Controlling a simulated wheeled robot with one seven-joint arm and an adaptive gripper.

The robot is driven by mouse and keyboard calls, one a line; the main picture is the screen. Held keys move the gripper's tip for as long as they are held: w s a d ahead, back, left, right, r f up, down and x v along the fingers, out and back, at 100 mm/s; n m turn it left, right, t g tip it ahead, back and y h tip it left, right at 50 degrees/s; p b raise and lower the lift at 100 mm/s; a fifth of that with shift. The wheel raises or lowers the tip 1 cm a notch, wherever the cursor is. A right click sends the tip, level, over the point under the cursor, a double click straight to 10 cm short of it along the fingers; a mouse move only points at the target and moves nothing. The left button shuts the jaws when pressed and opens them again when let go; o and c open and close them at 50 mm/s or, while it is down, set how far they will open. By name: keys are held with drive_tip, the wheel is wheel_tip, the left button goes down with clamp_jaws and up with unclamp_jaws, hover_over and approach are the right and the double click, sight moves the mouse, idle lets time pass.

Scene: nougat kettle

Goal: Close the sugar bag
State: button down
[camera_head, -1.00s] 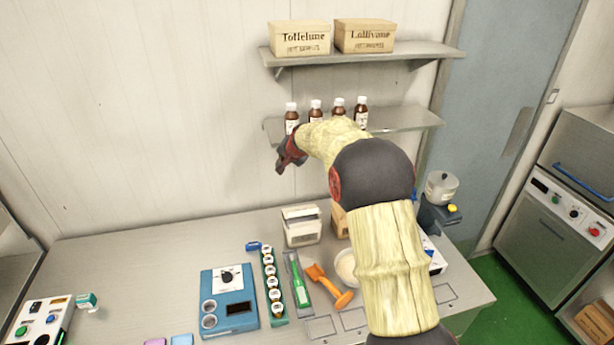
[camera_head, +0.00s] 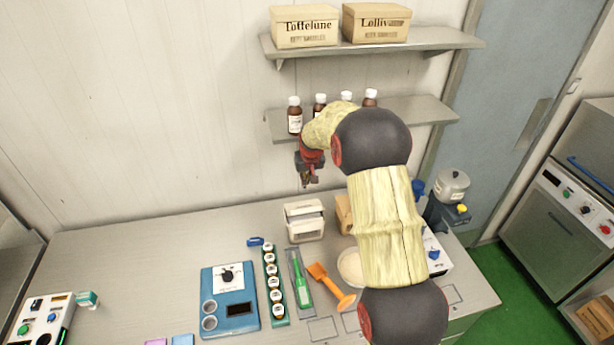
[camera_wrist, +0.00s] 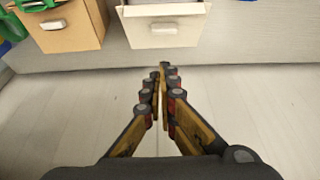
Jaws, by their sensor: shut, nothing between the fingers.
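A white bag-like container (camera_head: 304,224) stands upright on the table near the wall; its top looks open. A tan bag or box (camera_head: 344,214) stands just right of it, partly hidden by my arm. In the wrist view the white container (camera_wrist: 165,32) is at the top middle and the tan one (camera_wrist: 62,28), with a green part on it, at the upper left. I cannot read which holds the sugar. My gripper (camera_head: 308,184) points down above the white container, apart from it. In the wrist view its fingers (camera_wrist: 164,72) are together and empty.
Several brown bottles (camera_head: 295,115) stand on the lower shelf (camera_head: 430,112) close to my arm. A bowl of pale powder (camera_head: 349,268), an orange scoop (camera_head: 330,288), a green tool (camera_head: 300,282) and a blue scale-like device (camera_head: 230,300) lie in front. The table's left middle is clear.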

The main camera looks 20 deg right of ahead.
hover_over(304, 205)
drive_tip(key=w+d, duration=0.2)
drive_tip(key=w, duration=0.1)
drive_tip(key=f, duration=0.4)
drive_tip(key=shift+s+a+f+p, duration=0.2)
drive_tip(key=shift+s+f+p, duration=0.05)
drive_tip(key=shift+f+p, duration=0.15)
drive_tip(key=shift+s+a+f, duration=0.15)
drive_tip(key=shift+s+f, duration=0.35)
drive_tip(key=shift+f, duration=0.35)
drive_tip(key=shift+s+f, duration=0.2)
drive_tip(key=shift+f, duration=0.45)
